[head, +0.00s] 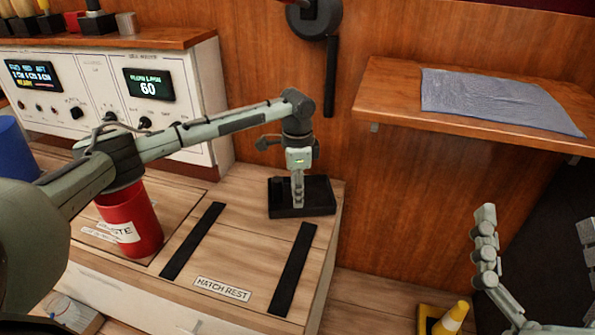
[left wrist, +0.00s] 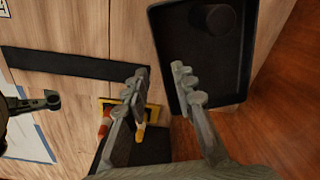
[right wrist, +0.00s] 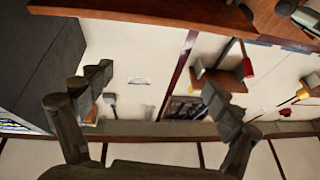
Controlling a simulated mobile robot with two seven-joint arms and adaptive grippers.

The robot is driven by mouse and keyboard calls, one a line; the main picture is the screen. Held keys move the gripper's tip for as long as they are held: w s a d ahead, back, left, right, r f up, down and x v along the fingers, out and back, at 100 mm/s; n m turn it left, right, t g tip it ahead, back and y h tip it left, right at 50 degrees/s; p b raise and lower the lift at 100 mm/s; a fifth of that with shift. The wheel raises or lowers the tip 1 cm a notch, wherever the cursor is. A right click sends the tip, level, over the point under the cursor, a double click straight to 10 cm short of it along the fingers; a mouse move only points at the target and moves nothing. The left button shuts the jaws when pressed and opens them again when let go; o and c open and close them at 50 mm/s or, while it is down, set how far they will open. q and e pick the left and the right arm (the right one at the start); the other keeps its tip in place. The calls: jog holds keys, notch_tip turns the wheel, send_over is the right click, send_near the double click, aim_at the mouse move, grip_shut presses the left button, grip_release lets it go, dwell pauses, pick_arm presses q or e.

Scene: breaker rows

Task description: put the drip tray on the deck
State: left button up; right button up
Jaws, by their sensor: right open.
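The black drip tray (head: 325,207) sits flat at the back right corner of the wooden bench top (head: 240,250). In the left wrist view the drip tray (left wrist: 225,75) fills the upper right, with a dark round shape inside it. My left gripper (head: 297,190) points down at the tray. In the left wrist view its fingers (left wrist: 163,82) are apart, one over the tray's rim and one outside it; I cannot tell whether they touch it. My right gripper (head: 537,232) is open and empty at the lower right, away from the tray.
Two black strips (head: 293,268) and a HATCH REST label (head: 222,289) lie on the bench top. A red waste bin (head: 133,222) stands under my left arm. A shelf with a grey cloth (head: 495,100) is on the right wall. A yellow cone (head: 452,318) stands low at the right.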

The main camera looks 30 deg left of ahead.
pick_arm(q)
notch_tip(320, 180, up, 7)
jog(key=p, duration=0.1)
jog(key=s+d+f+m+t+h, duration=0.1)
jog(key=d+f, duration=0.3)
jog(key=d, duration=0.4)
jog(key=s+d+f+t+h, duration=0.15)
jog(key=d+f, duration=0.25)
jog(key=d, duration=0.4)
jog(key=s+d+t+h, duration=0.4)
jog(key=d, duration=0.8)
jog(key=s+d+r+n+t+h, duration=0.2)
jog(key=s+d+r+n+t, duration=0.15)
jog(key=r, duration=0.45)
jog(key=s+a+r+n+t+y, duration=0.1)
jog(key=s+a+r+n+t, duration=0.1)
jog(key=r, duration=0.4)
jog(key=s+a+r+n+t+y, duration=0.1)
jog(key=s+a+r+n+t, duration=0.1)
jog(key=a+r+t, duration=0.3)
jog(key=shift+s+a+r+n, duration=0.35)
jog(key=shift+s+a+r, duration=0.25)
jog(key=shift+s+a, duration=0.4)
pick_arm(e)
notch_tip(320, 180, down, 7)
jog(key=w+d+g+h, duration=0.1)
jog(key=w+g+h, duration=0.1)
jog(key=g, duration=0.1)
jog(key=shift+d+g, duration=0.2)
jog(key=shift+g, duration=0.2)
